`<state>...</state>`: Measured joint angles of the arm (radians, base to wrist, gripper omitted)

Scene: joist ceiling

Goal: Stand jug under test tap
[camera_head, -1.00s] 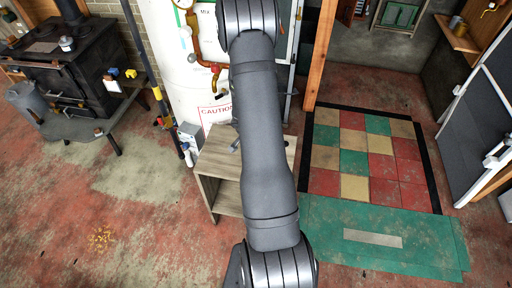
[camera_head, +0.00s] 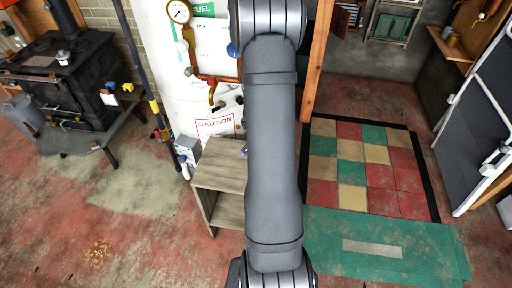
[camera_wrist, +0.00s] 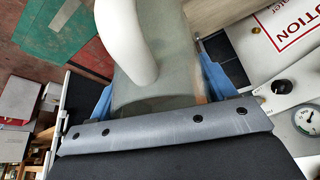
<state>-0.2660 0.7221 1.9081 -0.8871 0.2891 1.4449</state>
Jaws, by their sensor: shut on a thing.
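In the wrist view, a translucent grey-green jug (camera_wrist: 182,62) with a thick white curved handle (camera_wrist: 127,45) sits between the blue fingers of my gripper (camera_wrist: 155,88). The gripper is shut on the jug's body. In the head view my arm hides the gripper and the jug. A small tap (camera_head: 212,92) with a red part hangs from a copper pipe on the white tank (camera_head: 185,90), left of my arm. I cannot tell the jug's height or distance from this tap.
A wooden cabinet (camera_head: 222,167) with an open front stands below the tap, partly behind my arm. A black stove (camera_head: 65,75) is at the left. A checkered floor mat (camera_head: 375,165) lies at the right. Red floor at the front left is clear.

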